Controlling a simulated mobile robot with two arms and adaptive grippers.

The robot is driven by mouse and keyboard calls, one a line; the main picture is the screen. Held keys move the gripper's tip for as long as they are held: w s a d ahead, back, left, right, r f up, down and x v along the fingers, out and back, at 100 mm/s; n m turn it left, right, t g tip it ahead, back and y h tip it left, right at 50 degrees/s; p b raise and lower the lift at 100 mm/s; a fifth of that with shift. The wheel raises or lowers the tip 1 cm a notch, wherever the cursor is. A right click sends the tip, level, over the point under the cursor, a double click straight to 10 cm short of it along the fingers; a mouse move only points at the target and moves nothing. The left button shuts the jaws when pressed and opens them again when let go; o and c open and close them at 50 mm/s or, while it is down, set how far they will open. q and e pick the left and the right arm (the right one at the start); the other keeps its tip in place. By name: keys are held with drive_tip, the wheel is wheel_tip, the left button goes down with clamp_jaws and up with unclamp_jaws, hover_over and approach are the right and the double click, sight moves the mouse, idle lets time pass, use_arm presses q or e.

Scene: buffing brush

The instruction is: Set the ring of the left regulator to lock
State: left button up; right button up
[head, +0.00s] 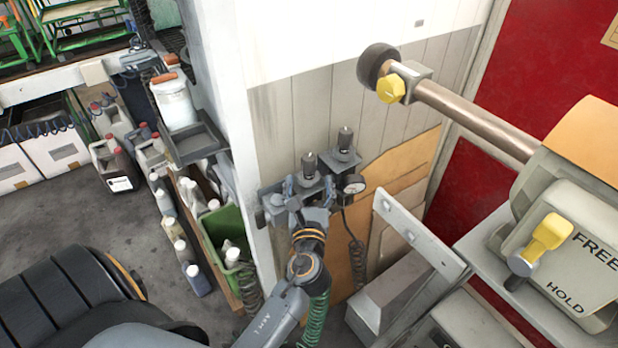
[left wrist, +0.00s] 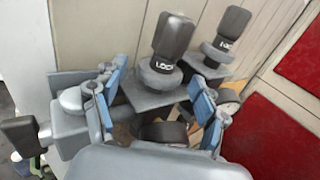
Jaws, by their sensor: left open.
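The left regulator (head: 309,166) is on the wall fixture, with a dark upright knob and a grey ring. In the left wrist view its ring (left wrist: 160,70) shows the letters LOCK below the dark knob (left wrist: 172,36). The right regulator (head: 345,143) stands beside it; it also shows in the left wrist view (left wrist: 226,35) with similar lettering. My left gripper (head: 309,192) is open at the near side of the left regulator. In the left wrist view its blue-padded fingers (left wrist: 157,88) spread on either side below the ring. Contact cannot be told. My right gripper is not in view.
A pipe with a yellow knob (head: 390,88) projects at upper right. A green crate (head: 222,232) holding bottles stands on the floor to the left. A FREE/HOLD panel (head: 575,265) is at right.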

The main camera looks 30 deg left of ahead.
use_arm(q)
drive_tip(key=v, duration=0.9)
drive_tip(key=shift+s+d, duration=0.15)
drive_tip(key=shift+s, duration=0.15)
drive_tip(key=s+d+f+n+g+h, duration=0.2)
drive_tip(key=f+n+h, duration=0.1)
drive_tip(key=f, duration=0.9)
drive_tip(key=s+d+f+n+g+h, duration=0.2)
drive_tip(key=s+d+f+n, duration=0.1)
drive_tip(key=f, duration=0.8)
drive_tip(key=s+d+f+n+g+h, duration=0.2)
drive_tip(key=f+n+g+h, duration=0.1)
drive_tip(key=f, duration=0.9)
drive_tip(key=s+a+f+n+g, duration=0.1)
drive_tip(key=s+f+n+g, duration=0.1)
drive_tip(key=s+f+n, duration=0.4)
drive_tip(key=s+a+f+n+g+h+p, duration=0.1)
drive_tip(key=s+f+n, duration=0.4)
drive_tip(key=s, duration=0.7)
drive_tip(key=s+a+f+n+g+h, duration=0.1)
drive_tip(key=s+f+n+g, duration=0.3)
drive_tip(key=s, duration=0.5)
wheel_tip(320, 180, down, 3)
drive_tip(key=a+n, duration=0.1)
drive_tip(key=n, duration=0.1)
drive_tip(key=shift+s+a+f+n, duration=0.2)
drive_tip(key=shift+a+f+n, duration=0.05)
drive_tip(key=shift+a+n, duration=0.1)
